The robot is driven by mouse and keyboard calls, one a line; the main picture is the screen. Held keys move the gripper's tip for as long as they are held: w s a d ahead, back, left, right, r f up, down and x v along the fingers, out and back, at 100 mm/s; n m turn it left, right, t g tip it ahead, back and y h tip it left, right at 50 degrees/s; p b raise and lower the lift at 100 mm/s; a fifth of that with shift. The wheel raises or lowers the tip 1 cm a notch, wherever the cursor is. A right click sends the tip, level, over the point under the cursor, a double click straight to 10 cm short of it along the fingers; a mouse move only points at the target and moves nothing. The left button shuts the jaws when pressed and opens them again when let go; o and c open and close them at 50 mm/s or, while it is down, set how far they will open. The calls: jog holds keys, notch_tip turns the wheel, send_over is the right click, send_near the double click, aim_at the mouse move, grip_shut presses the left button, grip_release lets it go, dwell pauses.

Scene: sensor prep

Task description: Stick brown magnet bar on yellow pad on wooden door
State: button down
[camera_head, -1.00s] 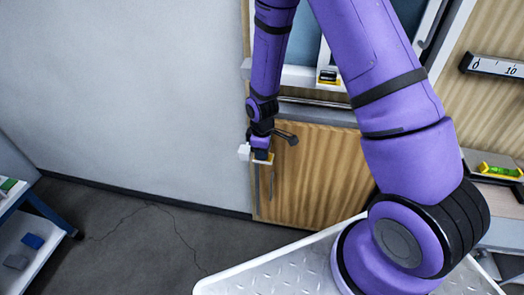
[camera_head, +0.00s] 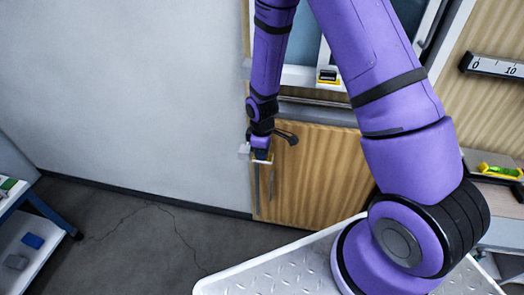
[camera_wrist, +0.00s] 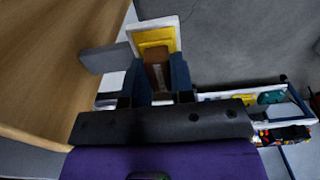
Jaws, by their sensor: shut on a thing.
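The brown magnet bar (camera_wrist: 157,70) is between the fingers of my gripper (camera_wrist: 159,82) in the wrist view, which is shut on it. The yellow pad (camera_wrist: 155,36), on a white backing, is just beyond the bar's far end and partly overlapped by it. I cannot tell whether the bar touches the pad. The wooden door (camera_head: 315,180) is in the head view, with my gripper (camera_head: 261,153) at its upper left edge. The bar is not clear in the head view.
A dark handle (camera_head: 287,137) is right of my gripper. A grey plate (camera_wrist: 105,58) juts out beside the pad. A shelf with a blue block (camera_head: 32,241) stands at far left. A level (camera_head: 500,170) lies on a ledge at right. The floor left of the door is clear.

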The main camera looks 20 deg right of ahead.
dwell(0.9)
jog(key=shift+c, duration=2.1)
grip_release()
jog(key=shift+r, duration=0.15)
jog(key=shift+r, duration=3.4)
jog(key=shift+r, duration=0.1)
